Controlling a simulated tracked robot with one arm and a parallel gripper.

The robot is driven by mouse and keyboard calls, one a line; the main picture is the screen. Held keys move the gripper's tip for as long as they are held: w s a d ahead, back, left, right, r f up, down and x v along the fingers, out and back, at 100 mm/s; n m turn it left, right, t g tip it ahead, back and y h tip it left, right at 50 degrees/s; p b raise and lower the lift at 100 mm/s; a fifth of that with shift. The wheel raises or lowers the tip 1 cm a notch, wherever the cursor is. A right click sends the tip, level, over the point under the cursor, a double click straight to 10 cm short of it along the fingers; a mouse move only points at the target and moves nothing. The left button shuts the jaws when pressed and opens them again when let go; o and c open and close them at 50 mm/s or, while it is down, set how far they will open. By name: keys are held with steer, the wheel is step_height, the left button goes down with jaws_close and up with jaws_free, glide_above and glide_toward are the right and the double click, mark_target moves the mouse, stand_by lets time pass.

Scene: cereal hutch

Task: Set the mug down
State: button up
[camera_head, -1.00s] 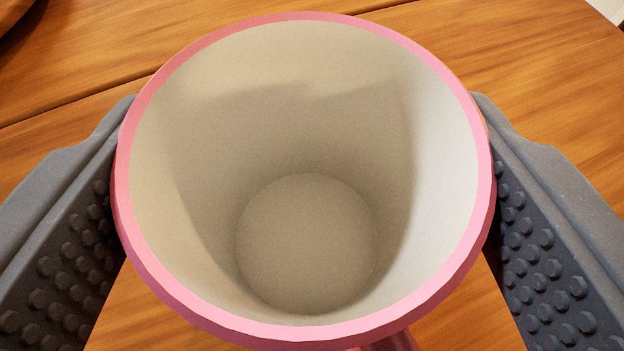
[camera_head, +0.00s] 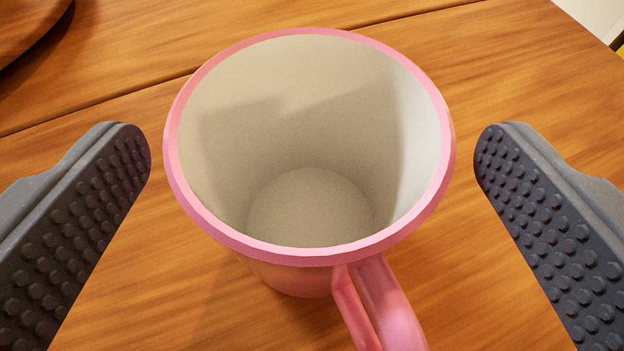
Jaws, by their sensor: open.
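The pink mug (camera_head: 300,272) stands upright on the wooden table, with its pale, empty inside facing me. Its handle (camera_head: 378,305) points toward me and a little right. My gripper (camera_head: 312,150) is open, with one studded grey finger on each side of the mug. The underside of the mug is hidden.
The wooden tabletop (camera_head: 120,105) is clear around the mug, with a dark seam running behind it. A round wooden item (camera_head: 30,25) is cut off at the top left corner. The table's edge shows at the top right, with a pale surface beyond.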

steer(key=p+v, duration=0.1)
steer(key=v, duration=0.8)
steer(key=shift+s+r, duration=0.15)
steer(key=shift+s, duration=0.2)
steer(key=w+a+r+h, duration=0.1)
steer(key=w+a+r, duration=0.1)
steer(key=r, duration=1.1)
steer(key=w+a+r+h, duration=0.1)
steer(key=w+a+r, duration=0.1)
steer(key=r, duration=1.1)
steer(key=s+a+r+y, duration=0.1)
steer(key=s+a+r, duration=0.4)
steer(key=r, duration=0.3)
steer(key=s+a+r+t+y, duration=0.1)
steer(key=s+a+r, duration=0.3)
steer(key=r, duration=0.5)
steer(key=s+a+r+t, duration=0.1)
steer(key=s+a+r, duration=0.4)
steer(key=r, duration=0.3)
steer(key=shift+s+a+r+y, duration=0.35)
steer(key=shift+a+y, duration=0.05)
steer(key=shift+a, duration=0.45)
steer(key=shift+r+p, duration=0.1)
steer(key=shift+p, duration=0.2)
